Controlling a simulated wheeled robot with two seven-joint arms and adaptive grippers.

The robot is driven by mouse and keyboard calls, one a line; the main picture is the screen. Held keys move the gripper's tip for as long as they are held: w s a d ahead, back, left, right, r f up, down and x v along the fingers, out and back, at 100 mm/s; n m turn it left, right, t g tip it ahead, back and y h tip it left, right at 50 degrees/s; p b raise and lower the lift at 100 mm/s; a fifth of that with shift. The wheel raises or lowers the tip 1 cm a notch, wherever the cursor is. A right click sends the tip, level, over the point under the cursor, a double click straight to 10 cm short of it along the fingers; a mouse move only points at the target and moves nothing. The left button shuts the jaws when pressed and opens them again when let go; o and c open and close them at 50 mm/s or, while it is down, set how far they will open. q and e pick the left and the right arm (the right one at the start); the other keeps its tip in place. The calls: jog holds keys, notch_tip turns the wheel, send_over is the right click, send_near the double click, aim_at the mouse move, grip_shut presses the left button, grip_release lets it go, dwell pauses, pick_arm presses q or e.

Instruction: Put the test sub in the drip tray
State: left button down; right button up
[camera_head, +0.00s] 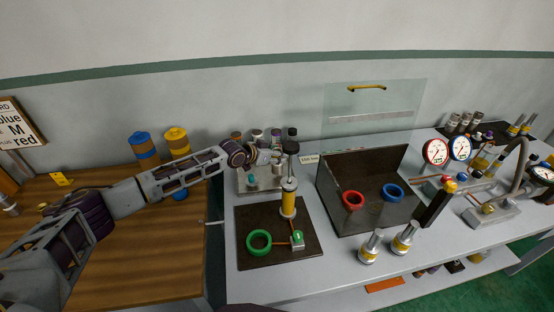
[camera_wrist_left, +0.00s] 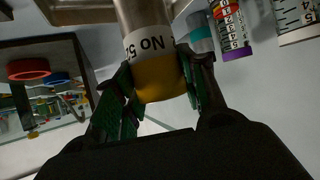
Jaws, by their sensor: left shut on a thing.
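My left gripper (camera_head: 264,156) is over the metal rack (camera_head: 247,187) at the back of the grey bench. In the left wrist view its fingers are shut on a metal cylinder (camera_wrist_left: 145,20) with a yellow end and a white label starting "No 5", apparently the test sub. In the head view the gripper mostly hides it. I cannot tell if it is clear of the rack. A dark walled tray (camera_head: 338,208), possibly the drip tray, stands to the right and holds a red ring (camera_head: 353,200) and a blue ring (camera_head: 393,192). My right gripper is not in view.
A dark mat (camera_head: 250,218) in front carries a green ring (camera_head: 259,242) and a tall yellow-bodied pump (camera_head: 289,205). Two silver-yellow fittings (camera_head: 370,246) stand before the walled tray. Gauges (camera_head: 436,151) are at right. Several cylinders stand by the rack, one purple (camera_wrist_left: 230,25).

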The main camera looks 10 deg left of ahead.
pick_arm(q)
notch_tip(320, 180, down, 2)
jog(key=shift+f, duration=0.1)
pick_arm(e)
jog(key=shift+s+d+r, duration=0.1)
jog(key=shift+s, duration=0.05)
pick_arm(q)
jog(key=shift+f, duration=0.1)
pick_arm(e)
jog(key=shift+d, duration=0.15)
pick_arm(q)
jog(key=c, duration=1.3)
grip_release()
jog(key=shift+f, duration=0.2)
jog(key=o, duration=0.4)
jog(key=shift+o, duration=0.2)
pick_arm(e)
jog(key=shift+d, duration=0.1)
pick_arm(q)
jog(key=shift+r, duration=0.2)
